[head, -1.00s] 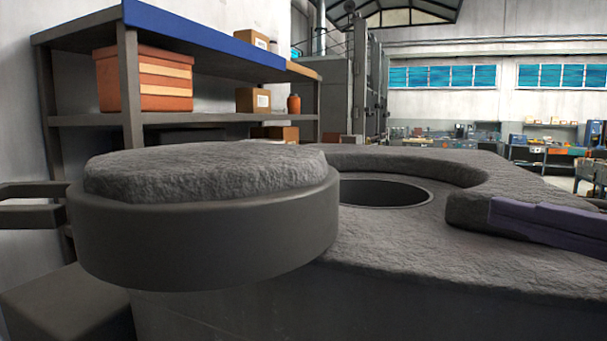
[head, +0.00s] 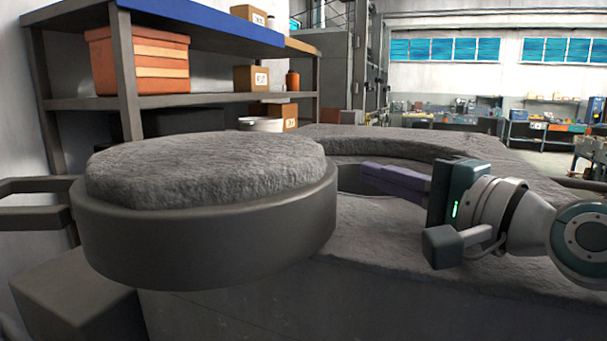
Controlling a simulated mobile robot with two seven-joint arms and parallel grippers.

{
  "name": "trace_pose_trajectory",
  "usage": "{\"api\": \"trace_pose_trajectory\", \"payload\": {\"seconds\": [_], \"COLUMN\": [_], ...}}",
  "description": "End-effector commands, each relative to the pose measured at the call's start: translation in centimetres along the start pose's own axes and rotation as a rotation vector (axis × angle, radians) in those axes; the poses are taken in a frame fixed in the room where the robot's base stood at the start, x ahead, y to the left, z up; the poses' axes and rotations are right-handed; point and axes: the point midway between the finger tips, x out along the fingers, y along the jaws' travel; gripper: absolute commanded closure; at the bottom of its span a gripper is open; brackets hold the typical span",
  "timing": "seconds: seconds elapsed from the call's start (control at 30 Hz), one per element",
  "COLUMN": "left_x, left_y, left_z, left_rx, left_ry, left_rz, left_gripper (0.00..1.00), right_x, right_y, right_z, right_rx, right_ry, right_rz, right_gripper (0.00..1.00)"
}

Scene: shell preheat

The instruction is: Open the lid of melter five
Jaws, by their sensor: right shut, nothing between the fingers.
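The melter lid (head: 205,228), a thick round disc with a dark metal rim and rough grey top, is swung to the left, clear of most of the opening. A bar handle (head: 35,186) sticks out from its left side. The melter body (head: 410,245) has a rough grey top with a round opening (head: 352,181), now partly hidden by the lid and my arm. My right gripper (head: 368,174) is shut and empty, its purple fingers pointing left over the opening, apart from the lid. My left gripper is not in view.
A shelf (head: 200,101) with an orange crate (head: 138,61), boxes and an orange jar (head: 293,80) stands behind the lid on the left. Workbenches (head: 545,125) stand far back right. A grey block (head: 75,300) is at lower left.

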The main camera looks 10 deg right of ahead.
Motion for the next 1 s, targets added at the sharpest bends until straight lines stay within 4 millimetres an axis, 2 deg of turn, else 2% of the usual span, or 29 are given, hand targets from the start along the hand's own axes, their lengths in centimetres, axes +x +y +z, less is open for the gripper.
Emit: {"api": "trace_pose_trajectory", "payload": {"seconds": [0.03,0.2,0.73,1.0], "left_x": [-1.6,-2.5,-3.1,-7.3], "left_y": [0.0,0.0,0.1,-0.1], "left_z": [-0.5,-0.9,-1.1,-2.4], "left_rx": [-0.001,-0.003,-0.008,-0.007], "left_ry": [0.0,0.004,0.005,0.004], "left_rz": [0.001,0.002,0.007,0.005], "left_gripper": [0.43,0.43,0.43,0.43], "right_x": [0.1,0.5,0.6,1.0], "right_y": [-0.7,-0.3,-0.2,-0.9], "right_z": [1.2,2.9,3.6,5.3], "right_rx": [0.01,0.007,0.007,0.02], "right_ry": [-0.005,-0.003,0.01,0.151], "right_rz": [0.005,0.004,0.001,-0.014], "right_gripper": [1.0,1.0,1.0,1.0]}}
